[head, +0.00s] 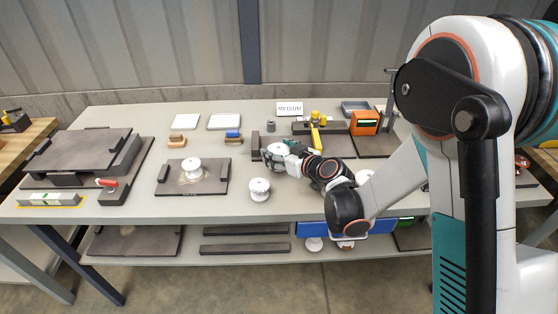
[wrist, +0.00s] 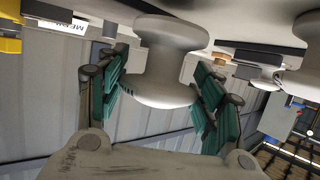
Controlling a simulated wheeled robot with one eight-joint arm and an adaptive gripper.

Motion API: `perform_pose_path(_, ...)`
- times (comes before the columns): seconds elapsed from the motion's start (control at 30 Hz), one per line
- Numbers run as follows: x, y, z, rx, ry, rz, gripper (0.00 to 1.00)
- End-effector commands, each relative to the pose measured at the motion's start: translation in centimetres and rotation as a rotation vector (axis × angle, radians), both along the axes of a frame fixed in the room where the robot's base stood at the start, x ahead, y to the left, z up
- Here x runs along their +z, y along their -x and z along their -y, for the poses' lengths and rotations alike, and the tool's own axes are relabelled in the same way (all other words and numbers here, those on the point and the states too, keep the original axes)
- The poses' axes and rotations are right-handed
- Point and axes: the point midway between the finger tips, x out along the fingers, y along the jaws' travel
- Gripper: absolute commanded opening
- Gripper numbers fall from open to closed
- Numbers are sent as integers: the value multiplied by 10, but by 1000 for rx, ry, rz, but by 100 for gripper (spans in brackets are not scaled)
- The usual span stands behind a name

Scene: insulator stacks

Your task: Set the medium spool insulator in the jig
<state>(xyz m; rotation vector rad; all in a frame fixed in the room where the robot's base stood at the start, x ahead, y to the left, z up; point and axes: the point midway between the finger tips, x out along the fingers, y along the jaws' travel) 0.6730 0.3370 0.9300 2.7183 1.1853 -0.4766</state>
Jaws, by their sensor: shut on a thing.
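My gripper (head: 278,158) is low over the middle of the table, its fingers shut on a white spool insulator (wrist: 160,62). In the wrist view the spool's waist sits between the two teal finger pads, with a wide flange at each end. In the head view the held spool (head: 275,149) is mostly hidden by the gripper. A second white spool (head: 259,188) stands on the bare table, front left of the gripper. A third spool (head: 191,167) stands on a dark plate with end blocks (head: 213,186), further left. I cannot tell which fixture is the jig.
A MEDIUM sign (head: 289,106) stands at the back. An orange device with a green screen (head: 364,121) and a yellow-handled tool (head: 315,135) lie beyond the arm. A large dark plate stack (head: 80,153) and a level (head: 48,198) are left. Bare table lies front centre.

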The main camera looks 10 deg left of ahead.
Motion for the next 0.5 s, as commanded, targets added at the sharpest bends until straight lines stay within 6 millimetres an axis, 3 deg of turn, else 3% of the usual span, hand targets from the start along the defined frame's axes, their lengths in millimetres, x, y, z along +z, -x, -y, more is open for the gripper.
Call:
perform_pose_path(0.13,-23,0,0,0,-1,1,24)
perform_pose_path(0.5,-26,0,0,0,0,0,24)
